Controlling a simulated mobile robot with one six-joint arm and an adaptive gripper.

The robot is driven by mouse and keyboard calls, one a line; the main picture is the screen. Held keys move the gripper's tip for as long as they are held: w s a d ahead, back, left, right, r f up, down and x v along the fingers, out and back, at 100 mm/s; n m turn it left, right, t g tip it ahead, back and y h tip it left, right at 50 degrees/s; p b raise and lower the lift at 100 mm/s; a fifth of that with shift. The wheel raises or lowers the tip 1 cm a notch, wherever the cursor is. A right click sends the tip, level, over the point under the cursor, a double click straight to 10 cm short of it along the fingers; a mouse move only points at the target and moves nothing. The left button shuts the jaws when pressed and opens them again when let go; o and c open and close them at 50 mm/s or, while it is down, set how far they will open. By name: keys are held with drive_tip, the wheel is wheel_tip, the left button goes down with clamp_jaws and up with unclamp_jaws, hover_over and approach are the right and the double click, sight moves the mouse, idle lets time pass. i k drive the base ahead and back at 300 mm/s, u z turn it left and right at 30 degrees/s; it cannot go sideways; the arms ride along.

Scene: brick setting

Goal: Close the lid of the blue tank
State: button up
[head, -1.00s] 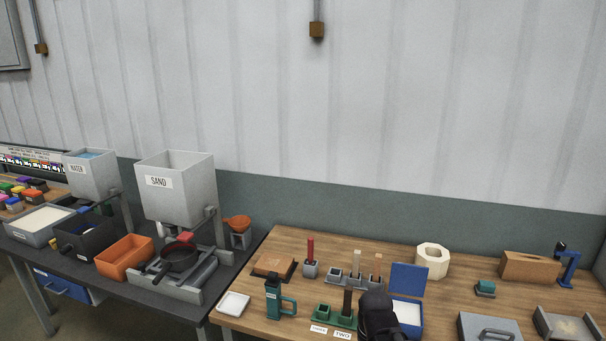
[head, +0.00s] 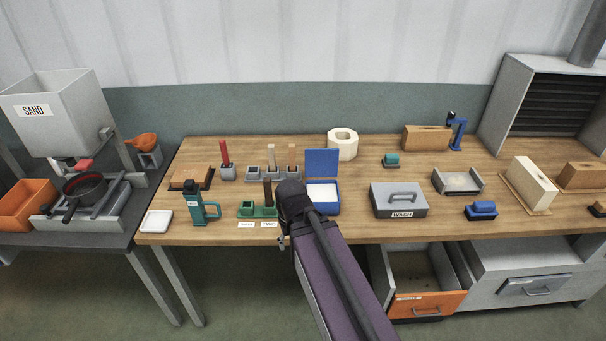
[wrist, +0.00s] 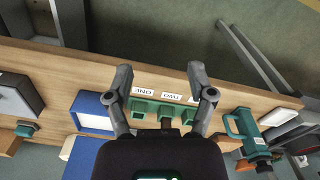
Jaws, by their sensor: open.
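The blue tank (head: 336,200) stands on the wooden table, an open box with white contents. Its flat blue lid (head: 322,162) stands upright at the back edge, open. In the wrist view the tank (wrist: 90,104) is left of my gripper, with the lid (wrist: 82,158) at the lower left, partly hidden by the gripper body. My gripper (wrist: 160,74) is open and empty, its two fingers spread above the green block holder (wrist: 156,110). In the head view my dark wrist is just left of the tank, and the fingertips are hidden.
A grey box labelled WASH (head: 398,208) stands right of the tank. A cream ring (head: 342,151) is behind it. Grey holders with pegs (head: 272,172) and a teal flask (head: 200,208) are to the left. An orange drawer (head: 428,304) stands open below the table.

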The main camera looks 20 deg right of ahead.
sight(319, 162)
drive_tip(key=k, duration=1.3)
drive_tip(key=u, duration=0.05)
drive_tip(key=i, duration=1.8)
drive_tip(key=z, duration=0.65)
